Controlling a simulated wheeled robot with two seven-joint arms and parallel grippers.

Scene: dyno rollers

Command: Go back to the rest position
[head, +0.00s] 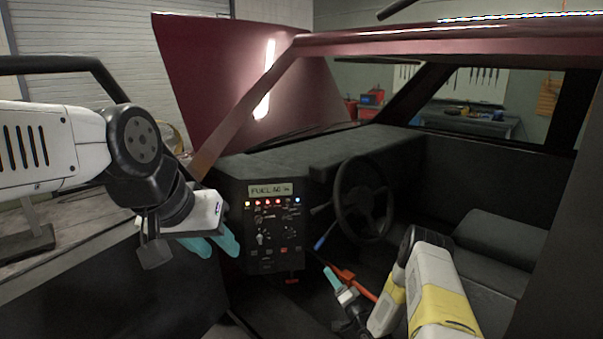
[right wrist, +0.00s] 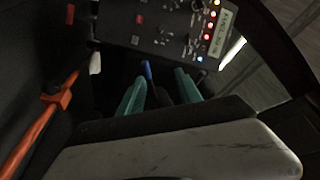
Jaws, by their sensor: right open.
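My left gripper (head: 220,254) hangs at the left of the dashboard panel in the head view. Its two teal fingers point down and stand apart, with nothing seen between them. My right gripper (head: 332,277) is low inside the car, below the steering wheel (head: 364,200). In the right wrist view its teal fingers (right wrist: 160,82) are spread with a gap between them. A blue-tipped lever (right wrist: 147,71) shows beyond that gap; it also shows in the head view (head: 324,241) above the right gripper. I see nothing held.
The control panel (head: 270,225) with lit lamps faces the cabin between my grippers. An orange-red lever (head: 358,284) lies close beside my right gripper and shows in the right wrist view (right wrist: 50,105). A seat (head: 500,238) is at the right. The car's frame surrounds the right arm.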

